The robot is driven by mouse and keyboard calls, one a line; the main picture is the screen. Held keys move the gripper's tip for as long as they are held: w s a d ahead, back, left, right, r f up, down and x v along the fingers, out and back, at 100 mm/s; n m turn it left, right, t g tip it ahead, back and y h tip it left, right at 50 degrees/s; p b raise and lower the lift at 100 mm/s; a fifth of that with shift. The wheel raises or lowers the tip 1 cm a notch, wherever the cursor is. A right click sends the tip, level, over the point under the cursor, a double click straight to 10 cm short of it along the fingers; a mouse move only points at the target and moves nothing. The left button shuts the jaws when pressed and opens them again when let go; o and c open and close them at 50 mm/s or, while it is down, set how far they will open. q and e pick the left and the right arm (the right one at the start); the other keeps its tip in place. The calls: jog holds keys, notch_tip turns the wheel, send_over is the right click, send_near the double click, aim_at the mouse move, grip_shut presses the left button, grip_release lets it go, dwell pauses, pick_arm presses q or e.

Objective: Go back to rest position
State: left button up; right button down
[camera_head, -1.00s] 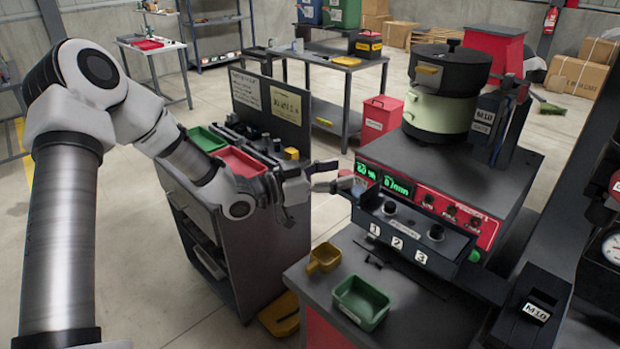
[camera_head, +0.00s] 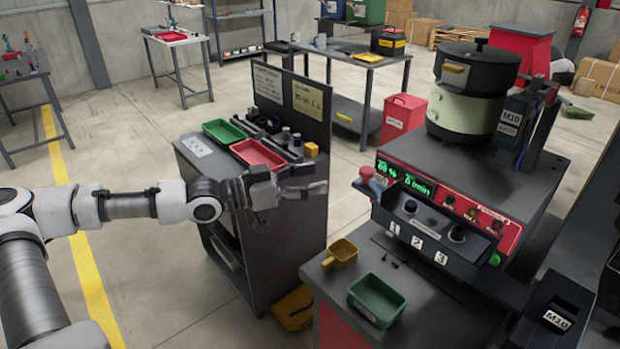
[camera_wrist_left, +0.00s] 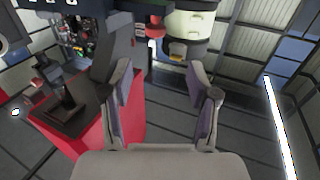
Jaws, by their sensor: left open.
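My left arm comes in from the left in the head view. Its gripper (camera_head: 301,182) is held in the air in front of the dark tool cart, left of the feeder machine. In the left wrist view the gripper (camera_wrist_left: 162,100) has its two fingers apart with nothing between them. The feeder machine (camera_head: 470,175) carries a black and pale green bowl (camera_head: 468,100) and a front panel (camera_head: 425,228) marked 1, 2, 3. My right gripper does not show in either view.
The tool cart (camera_head: 262,262) holds a green tray (camera_head: 224,132) and a red tray (camera_head: 258,154). A yellow scoop (camera_head: 342,251) and a green bin (camera_head: 378,298) sit on the feeder bench. A red bin (camera_head: 403,118) stands behind. Floor is open at left.

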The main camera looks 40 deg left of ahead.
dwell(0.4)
pick_arm(q)
jog(key=s+d+f+g+y, duration=0.1)
jog(key=s+d+f+g, duration=0.25)
jog(key=f, duration=0.55)
jog(key=s+d+f+g+y, duration=0.15)
jog(key=s+f+g, duration=0.3)
jog(key=f, duration=0.45)
jog(key=s+d+f+g+y, duration=0.1)
jog(key=s+d+f+g, duration=0.3)
jog(key=f, duration=0.5)
jog(key=s+d+f+n+g+y, duration=0.2)
jog(key=s+f, duration=0.3)
jog(key=s, duration=0.3)
jog(key=s+d+f+n+g+y, duration=0.2)
jog(key=s+d+f, duration=0.1)
jog(key=s+f, duration=0.4)
jog(key=a+n+y, duration=0.1)
jog(key=a+n+t+y, duration=0.1)
jog(key=a, duration=0.1)
jog(key=a+n+y, duration=0.1)
jog(key=shift+a+r+n, duration=0.15)
jog(key=shift+r+n, duration=0.15)
jog(key=shift+r, duration=0.05)
